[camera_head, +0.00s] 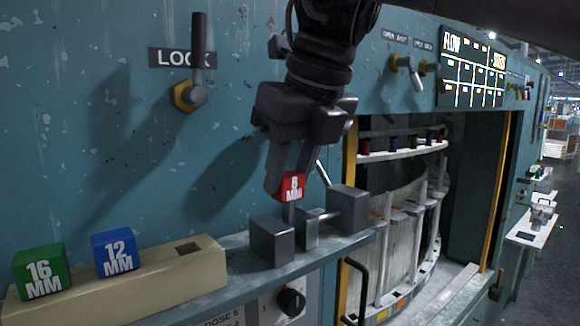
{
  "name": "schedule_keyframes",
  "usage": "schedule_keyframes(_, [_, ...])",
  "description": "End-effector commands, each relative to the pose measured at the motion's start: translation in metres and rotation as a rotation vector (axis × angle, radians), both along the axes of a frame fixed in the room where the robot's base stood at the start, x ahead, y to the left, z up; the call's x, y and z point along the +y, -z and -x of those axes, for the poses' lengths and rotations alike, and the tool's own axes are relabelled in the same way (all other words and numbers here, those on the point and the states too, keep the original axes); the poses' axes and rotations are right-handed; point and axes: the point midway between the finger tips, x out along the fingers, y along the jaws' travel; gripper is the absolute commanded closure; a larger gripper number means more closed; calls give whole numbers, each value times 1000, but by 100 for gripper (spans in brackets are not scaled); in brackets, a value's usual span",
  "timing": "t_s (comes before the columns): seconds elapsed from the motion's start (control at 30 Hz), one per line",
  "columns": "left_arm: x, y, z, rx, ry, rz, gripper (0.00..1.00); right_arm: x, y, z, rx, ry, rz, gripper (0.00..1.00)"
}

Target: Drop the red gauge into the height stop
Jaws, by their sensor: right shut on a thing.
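The red gauge (292,187) is a small block marked 8 MM. My right gripper (287,178) comes down from the top and is shut on it. The height stop (308,228) is a dark metal fixture with several blocks on the ledge. The red gauge is directly above it in the picture, with a thin stem below it between the blocks. I cannot tell whether the gauge or stem touches the fixture. My left gripper is not in view.
A beige rack (185,272) at the lower left holds a green 16 MM block (41,272) and a blue 12 MM block (115,254), with one empty slot. A LOCK lever (198,60) is on the teal wall. A black handle (356,290) stands below the ledge.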

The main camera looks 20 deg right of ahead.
Motion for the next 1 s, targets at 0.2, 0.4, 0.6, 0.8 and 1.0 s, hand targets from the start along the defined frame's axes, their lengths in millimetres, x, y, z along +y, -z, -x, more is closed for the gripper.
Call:
schedule_keyframes(0.2, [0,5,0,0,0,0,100,0,7,0,0,0,0,90])
schedule_keyframes(0.4, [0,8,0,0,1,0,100,0,12,0,0,0,0,90])
schedule_keyframes(0.6, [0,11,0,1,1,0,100,0,17,0,1,1,-1,90])
schedule_keyframes(0.8, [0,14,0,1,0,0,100,0,22,0,1,0,0,90])
schedule_keyframes(1.0, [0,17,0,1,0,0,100,0,26,0,0,0,0,67])
